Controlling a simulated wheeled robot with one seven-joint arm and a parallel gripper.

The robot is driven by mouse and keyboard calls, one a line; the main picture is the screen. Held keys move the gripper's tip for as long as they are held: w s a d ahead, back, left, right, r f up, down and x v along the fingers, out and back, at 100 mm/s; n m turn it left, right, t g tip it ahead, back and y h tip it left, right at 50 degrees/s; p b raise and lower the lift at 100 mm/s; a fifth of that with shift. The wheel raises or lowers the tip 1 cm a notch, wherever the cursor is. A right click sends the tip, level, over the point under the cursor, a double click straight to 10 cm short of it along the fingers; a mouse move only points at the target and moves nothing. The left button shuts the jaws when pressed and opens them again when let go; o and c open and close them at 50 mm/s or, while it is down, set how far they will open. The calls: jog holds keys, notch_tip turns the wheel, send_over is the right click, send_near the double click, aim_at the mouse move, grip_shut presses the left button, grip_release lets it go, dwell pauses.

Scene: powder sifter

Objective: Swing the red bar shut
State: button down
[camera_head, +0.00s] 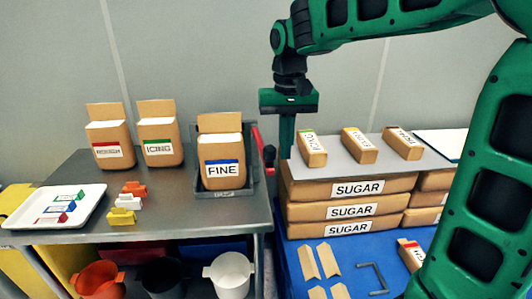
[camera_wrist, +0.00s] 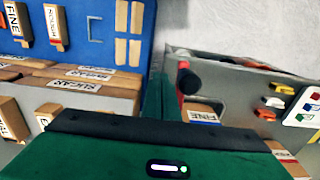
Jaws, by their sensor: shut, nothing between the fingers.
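The red bar (camera_head: 257,138) shows at the right side of the grey frame (camera_head: 247,188) around the FINE bag (camera_head: 221,150). A black knob (camera_head: 269,154) is at its near end. In the wrist view the red bar (camera_wrist: 181,82) is partly hidden behind the black knob (camera_wrist: 190,82). My gripper (camera_head: 286,157) points down, shut and empty, just right of the bar and knob in the head view. I cannot tell whether it touches them. In the wrist view my fingers (camera_wrist: 157,98) are left of the knob.
Stacked SUGAR boxes (camera_head: 350,190) stand right of my gripper, with a grey board (camera_head: 380,150) and several small packets on top. ROUGH and ICING bags (camera_head: 157,140) stand left on the metal table (camera_head: 170,205). A white tray (camera_head: 90,217) and coloured clips (camera_head: 125,205) lie at left.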

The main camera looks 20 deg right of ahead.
jog(key=shift+f, duration=0.4)
